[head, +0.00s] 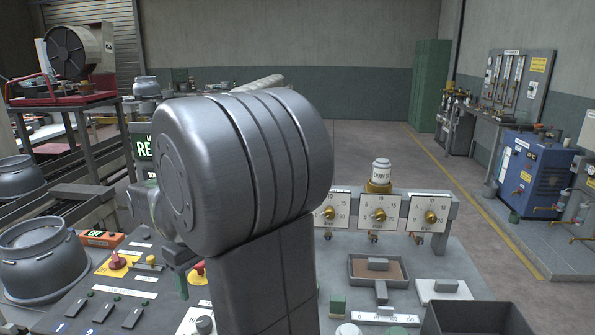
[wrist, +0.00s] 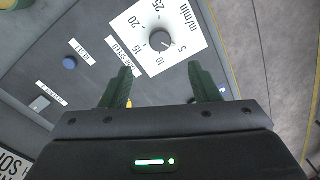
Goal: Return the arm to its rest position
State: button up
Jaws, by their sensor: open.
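My arm (head: 245,170) is raised in the middle of the head view, its large grey joint covering much of the panel behind. My gripper (wrist: 159,68) shows in the wrist view with its two green fingers apart and nothing between them. It is over a control panel (wrist: 95,25), near a white dial plate (wrist: 188,20) with a dark knob (wrist: 160,39) marked m/min. In the head view the gripper is mostly hidden behind the arm; only some green parts show left of the joint.
The console (head: 455,262) carries several dial gauges (head: 380,212), a tray (head: 378,270) and a dark open bin (head: 475,318). A red mushroom button (head: 118,261) is at the left. Grey pots (head: 42,262) stand further left. The floor (head: 365,150) behind is clear.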

jog(key=f, duration=1.1)
jog(key=shift+s+a, duration=0.1)
jog(key=shift+s, duration=0.1)
jog(key=shift+r, duration=0.1)
